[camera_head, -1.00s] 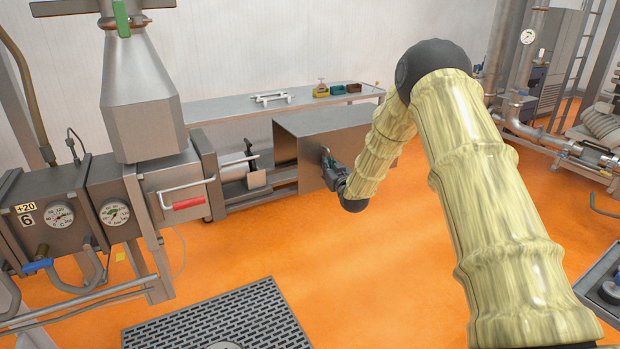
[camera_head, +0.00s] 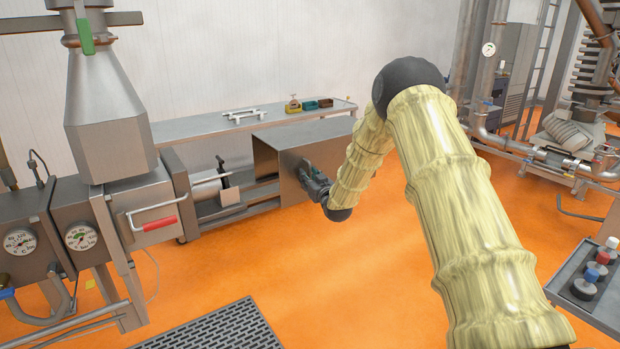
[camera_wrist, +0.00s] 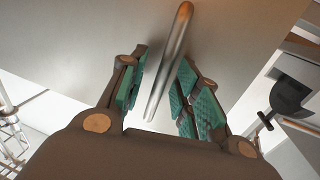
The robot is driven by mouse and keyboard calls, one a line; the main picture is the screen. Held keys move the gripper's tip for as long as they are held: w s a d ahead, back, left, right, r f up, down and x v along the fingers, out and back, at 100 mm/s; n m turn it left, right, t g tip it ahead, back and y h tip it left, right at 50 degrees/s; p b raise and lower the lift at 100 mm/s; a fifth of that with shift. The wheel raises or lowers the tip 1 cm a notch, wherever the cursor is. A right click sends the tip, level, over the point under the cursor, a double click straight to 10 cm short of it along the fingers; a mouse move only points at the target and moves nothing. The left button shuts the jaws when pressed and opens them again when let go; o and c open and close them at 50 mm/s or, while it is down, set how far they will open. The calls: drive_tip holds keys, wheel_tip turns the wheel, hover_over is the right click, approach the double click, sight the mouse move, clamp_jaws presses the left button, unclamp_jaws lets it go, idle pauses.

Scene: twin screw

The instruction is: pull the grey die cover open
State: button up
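The die cover (camera_head: 270,163) is a grey sheet-metal box in front of the back bench, right of the die machinery. Its left end is open and shows a dark inside. My gripper (camera_head: 308,170) is at its front face; my wrist hides part of that face. In the wrist view, the cover's face (camera_wrist: 80,40) fills the upper part. Its bar handle (camera_wrist: 170,60) runs between the two teal-padded fingers of my gripper (camera_wrist: 163,75).
Left stand the hopper (camera_head: 105,120) and a red-handled bar (camera_head: 160,223). A tray with bottles (camera_head: 580,285) is at the right. A floor grate (camera_head: 225,325) lies in front; orange floor is clear.

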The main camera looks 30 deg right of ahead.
drive_tip(key=s, duration=1.2)
drive_tip(key=shift+a, duration=0.45)
drive_tip(key=s+a+f+g, duration=0.3)
drive_tip(key=s+a+f, duration=0.2)
drive_tip(key=s+f, duration=0.4)
drive_tip(key=s+a+f+g+y, duration=0.1)
drive_tip(key=s+a+f+g, duration=0.2)
drive_tip(key=s+a+f, duration=0.55)
drive_tip(key=s+a+f+g, duration=0.25)
drive_tip(key=s+f, duration=0.25)
drive_tip(key=f, duration=0.8)
drive_tip(key=s+a+f+g, duration=0.2)
drive_tip(key=s+f+g, duration=0.1)
drive_tip(key=s, duration=0.8)
drive_tip(key=s+a+f+g, duration=0.3)
drive_tip(key=s, duration=0.9)
drive_tip(key=s+a+f+g, duration=0.3)
drive_tip(key=s, duration=0.8)
drive_tip(key=shift+s+a+f+n+y, duration=0.25)
drive_tip(key=shift+f+n+y, duration=0.05)
drive_tip(key=shift+f, duration=0.05)
drive_tip(key=shift+g, duration=0.25)
